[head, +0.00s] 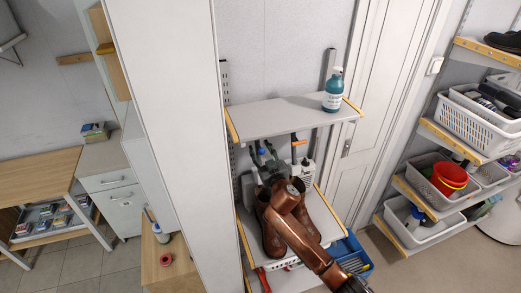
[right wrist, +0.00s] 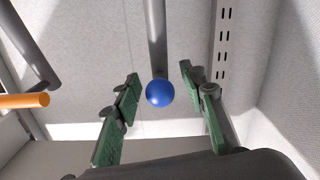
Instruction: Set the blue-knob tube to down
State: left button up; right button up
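The blue knob (right wrist: 160,93) is a round ball in the right wrist view, with a grey tube (right wrist: 156,40) running from it to the top edge of the picture. In the head view the blue knob (head: 262,152) is small, under the upper shelf. My right gripper (right wrist: 156,95) has its two green fingers open, one on each side of the knob, with visible gaps on both sides. In the head view my right gripper (head: 266,162) is partly hidden by my copper arm. I cannot tell the tube's exact tilt. My left gripper is not in view.
An orange-ended grey tube (right wrist: 25,100) is left of the knob. Above is the upper shelf (head: 285,118) with a teal bottle (head: 332,92). Brown boots (head: 268,232) and a white jug (head: 302,175) stand on the shelf below. A tall white panel (head: 175,130) is at left.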

grip_shut()
dwell(0.6)
